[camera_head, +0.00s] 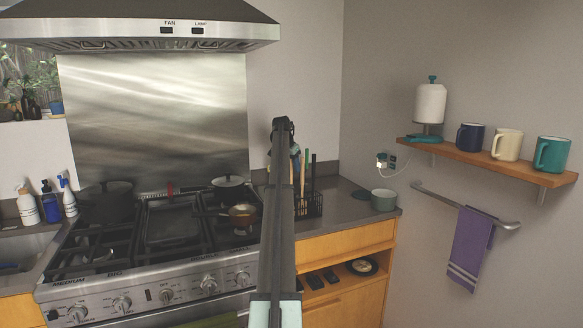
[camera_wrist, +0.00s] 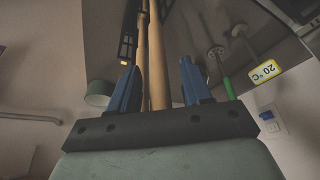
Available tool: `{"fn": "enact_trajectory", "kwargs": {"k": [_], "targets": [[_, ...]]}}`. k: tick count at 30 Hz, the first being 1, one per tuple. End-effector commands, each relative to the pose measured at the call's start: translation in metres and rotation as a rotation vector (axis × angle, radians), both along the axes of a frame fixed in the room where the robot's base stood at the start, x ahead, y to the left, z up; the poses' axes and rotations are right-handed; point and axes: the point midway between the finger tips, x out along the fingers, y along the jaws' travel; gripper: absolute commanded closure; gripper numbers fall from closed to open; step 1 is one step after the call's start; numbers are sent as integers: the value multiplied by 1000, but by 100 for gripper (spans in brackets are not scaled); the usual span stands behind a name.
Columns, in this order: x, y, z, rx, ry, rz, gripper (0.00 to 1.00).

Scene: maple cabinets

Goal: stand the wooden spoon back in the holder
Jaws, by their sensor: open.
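My gripper (camera_wrist: 159,68) is open in the wrist view, its two blue fingers spread apart. A wooden handle (camera_wrist: 158,40) stands between the fingers, and a second, thinner wooden handle (camera_wrist: 142,55) is beside it, close to the left finger. I cannot tell which is the wooden spoon; no spoon bowl shows clearly. In the head view the black holder (camera_head: 314,206) stands on the counter right of the stove, with several upright utensils. A wooden handle (camera_head: 296,172) shows there beside my arm. My arm hides part of the holder and most of my gripper.
A pan (camera_head: 242,211) and pots sit on the stove left of my arm. A green handle (camera_wrist: 229,88) and a 20 °C thermometer (camera_wrist: 265,72) are near my right finger in the wrist view.

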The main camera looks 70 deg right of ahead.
Motion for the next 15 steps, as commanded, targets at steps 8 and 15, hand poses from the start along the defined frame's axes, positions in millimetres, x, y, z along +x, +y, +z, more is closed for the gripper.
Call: {"fn": "enact_trajectory", "kwargs": {"k": [8, 15], "targets": [[2, 10, 28, -1, -1, 0, 52], [6, 26, 70, -1, 0, 1, 52]]}}
